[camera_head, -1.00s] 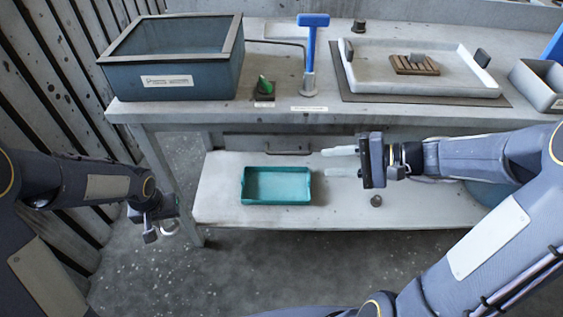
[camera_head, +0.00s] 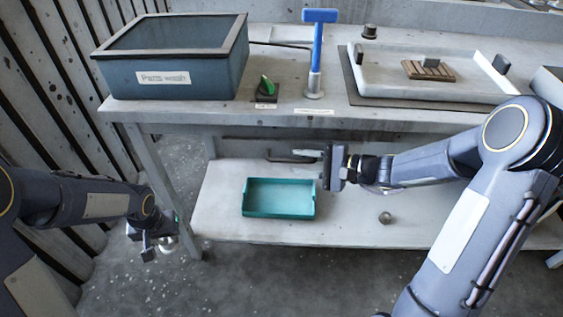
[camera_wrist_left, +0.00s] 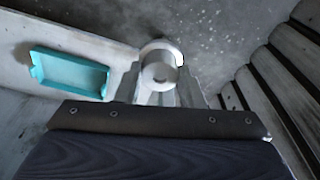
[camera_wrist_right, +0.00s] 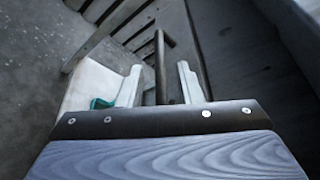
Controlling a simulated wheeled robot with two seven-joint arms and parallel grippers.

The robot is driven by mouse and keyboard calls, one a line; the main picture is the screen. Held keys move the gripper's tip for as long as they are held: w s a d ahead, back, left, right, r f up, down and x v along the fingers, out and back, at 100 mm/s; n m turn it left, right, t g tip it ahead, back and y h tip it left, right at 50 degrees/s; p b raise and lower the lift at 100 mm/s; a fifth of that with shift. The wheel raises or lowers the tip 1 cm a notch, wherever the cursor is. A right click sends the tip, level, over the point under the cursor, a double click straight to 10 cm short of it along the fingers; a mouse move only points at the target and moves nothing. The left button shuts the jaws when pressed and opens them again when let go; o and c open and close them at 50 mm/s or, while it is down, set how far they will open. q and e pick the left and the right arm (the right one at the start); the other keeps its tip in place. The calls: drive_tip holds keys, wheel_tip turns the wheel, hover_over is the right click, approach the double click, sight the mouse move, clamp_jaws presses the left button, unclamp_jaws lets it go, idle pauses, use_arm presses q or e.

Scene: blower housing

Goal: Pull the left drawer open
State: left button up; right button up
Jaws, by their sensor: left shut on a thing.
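The drawer front (camera_head: 240,147) is a grey panel under the bench top, in shadow. Its dark bar handle (camera_head: 278,160) shows just left of my right gripper (camera_head: 306,155), and the front looks closed. In the right wrist view the dark handle bar (camera_wrist_right: 160,62) lies between and beyond the two pale fingertips of my right gripper (camera_wrist_right: 158,82). These fingers are apart; I cannot tell whether they touch the bar. My left gripper (camera_head: 160,246) hangs low at the left, away from the bench. It is shut on a pale round metal part (camera_wrist_left: 160,68).
A teal tray (camera_head: 280,213) and a small metal piece (camera_head: 385,217) sit on the lower shelf. On the bench top stand a blue-grey bin (camera_head: 170,85), a green switch (camera_head: 266,88), a blue-handled tool (camera_head: 318,50) and a white tray (camera_head: 385,82). A bench leg (camera_head: 165,185) stands near my left gripper.

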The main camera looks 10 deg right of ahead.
drive_tip(key=shift+x, duration=1)
clamp_jaws()
